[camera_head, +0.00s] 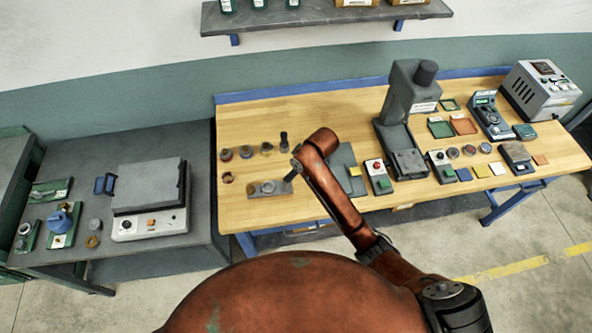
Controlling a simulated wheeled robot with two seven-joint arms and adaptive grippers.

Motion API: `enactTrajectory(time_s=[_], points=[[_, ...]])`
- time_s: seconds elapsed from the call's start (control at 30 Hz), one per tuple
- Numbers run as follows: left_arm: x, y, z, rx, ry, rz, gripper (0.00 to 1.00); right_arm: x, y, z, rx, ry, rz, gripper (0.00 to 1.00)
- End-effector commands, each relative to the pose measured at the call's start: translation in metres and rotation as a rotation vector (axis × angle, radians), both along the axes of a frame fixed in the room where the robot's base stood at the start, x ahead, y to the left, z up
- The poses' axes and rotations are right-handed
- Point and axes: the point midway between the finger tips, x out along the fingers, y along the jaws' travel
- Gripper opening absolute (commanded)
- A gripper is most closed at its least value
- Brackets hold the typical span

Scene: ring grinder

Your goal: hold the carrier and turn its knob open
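A small grey block with round fittings (268,188) lies near the front left of the wooden bench; it may be the carrier. I cannot make out a separate knob on it. My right arm reaches in from the lower right over the bench. Its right gripper (291,174) is small and dark and is at the right end of the grey block, close to it. Whether it touches or grips the block, and how its fingers stand, is too small to tell. My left gripper is not in view.
Several small round parts (246,152) stand behind the block. A grey press-like machine (402,105), control boxes (379,177) and coloured pads stand to the right. A grey side table (70,262) holds a lidded box machine (150,222). The bench's front edge is near the block.

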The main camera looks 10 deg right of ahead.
Motion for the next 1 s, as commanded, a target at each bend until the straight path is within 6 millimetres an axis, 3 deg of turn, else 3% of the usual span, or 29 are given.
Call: enactTrajectory(time_s=[0.5,0.7,1.0], points=[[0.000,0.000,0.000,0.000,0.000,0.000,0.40,0.024,0.022,-0.083,0.001,0.002,-0.002,0.39],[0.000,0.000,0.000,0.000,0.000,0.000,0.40,0.029,0.027,-0.096,0.001,0.000,-0.002,0.39],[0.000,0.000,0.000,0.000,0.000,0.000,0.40,0.030,0.027,-0.098,0.001,0.000,-0.002,0.39]])
